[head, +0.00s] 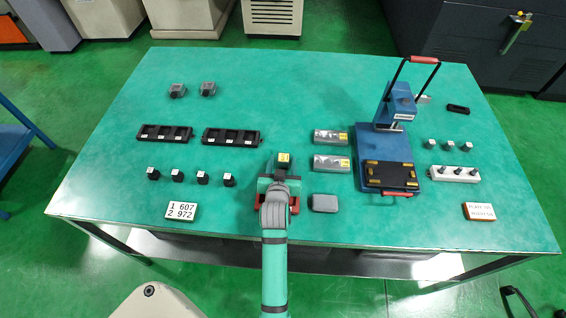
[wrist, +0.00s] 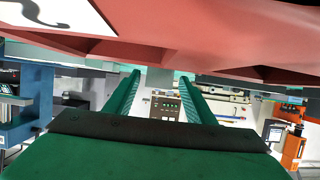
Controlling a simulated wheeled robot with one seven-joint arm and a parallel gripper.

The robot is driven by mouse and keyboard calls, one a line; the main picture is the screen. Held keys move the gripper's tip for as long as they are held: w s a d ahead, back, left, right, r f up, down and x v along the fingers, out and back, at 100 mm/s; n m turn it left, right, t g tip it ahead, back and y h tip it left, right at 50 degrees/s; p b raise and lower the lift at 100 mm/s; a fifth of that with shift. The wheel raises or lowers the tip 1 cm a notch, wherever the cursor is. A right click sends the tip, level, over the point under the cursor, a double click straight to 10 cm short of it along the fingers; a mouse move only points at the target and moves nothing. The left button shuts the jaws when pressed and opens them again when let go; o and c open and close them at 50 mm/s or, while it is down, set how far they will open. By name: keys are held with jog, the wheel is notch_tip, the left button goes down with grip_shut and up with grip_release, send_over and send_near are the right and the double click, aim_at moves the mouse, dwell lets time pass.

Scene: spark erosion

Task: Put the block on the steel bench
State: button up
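My gripper (head: 283,172) is low over the near middle of the green-topped bench (head: 110,150), pointing away from me. In the wrist view its two green ridged fingers (wrist: 160,90) stand apart, with background machines visible between them. A small dark block with a yellow top (head: 284,158) shows just beyond the gripper in the head view; I cannot make it out in the wrist view. A red piece (head: 294,206) shows at the sides of the gripper, mostly hidden by my wrist. A red surface (wrist: 190,35) with a white label fills the top of the wrist view.
A blue press (head: 393,115) and two grey packs (head: 331,137) stand right of the gripper. A grey block (head: 324,203) lies close on its right. Black trays (head: 231,137), small black pieces (head: 202,178) and a number card (head: 181,211) lie left. The bench's far middle is clear.

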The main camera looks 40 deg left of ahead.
jog(key=shift+s+r, duration=0.1)
jog(key=shift+r, duration=0.15)
jog(key=v, duration=1.1)
jog(key=shift+s+d+r, duration=0.2)
jog(key=shift+s, duration=0.05)
jog(key=shift+m+t+h, duration=0.4)
jog(key=shift+m+h, duration=0.1)
jog(key=shift+h, duration=0.1)
jog(key=d+f, duration=0.1)
jog(key=d, duration=0.1)
jog(key=s+d+f, duration=0.1)
jog(key=d, duration=0.2)
jog(key=s+d+f, duration=0.1)
jog(key=d, duration=0.2)
jog(key=shift+s, duration=0.15)
jog(key=s+d+f+m+t+h, duration=0.1)
jog(key=s+d+f+m+h, duration=0.1)
jog(key=s+d, duration=0.6)
jog(key=s+d+r+m+t+h, duration=0.2)
jog(key=s+d+r+m+h, duration=0.1)
jog(key=s+d, duration=0.9)
jog(key=shift+s+r+h, duration=0.5)
jog(key=shift+s+r, duration=0.1)
jog(key=shift+r, duration=0.5)
